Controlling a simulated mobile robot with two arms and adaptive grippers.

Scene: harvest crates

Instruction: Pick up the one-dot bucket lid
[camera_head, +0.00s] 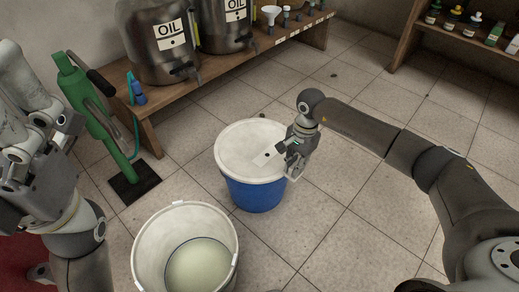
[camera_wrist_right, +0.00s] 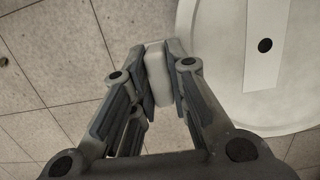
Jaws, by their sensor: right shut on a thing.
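The one-dot bucket lid (camera_head: 240,146) is a round white disc with a pale label strip and one black dot. It lies on the blue bucket (camera_head: 254,193) in the head view. My right gripper (camera_head: 293,172) is at the lid's right edge. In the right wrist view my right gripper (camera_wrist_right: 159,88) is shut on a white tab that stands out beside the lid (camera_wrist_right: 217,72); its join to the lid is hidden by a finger. My left gripper (camera_head: 40,165) is at the left edge of the head view, and its fingertips cannot be made out.
An open white bucket (camera_head: 147,238) with pale liquid stands in front. A green hand pump (camera_head: 103,130) stands on a dark base at the left. A wooden bench (camera_head: 235,62) holds metal oil drums (camera_head: 152,52). A shelf (camera_head: 408,40) with bottles is at the back right. Tiled floor is free between them.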

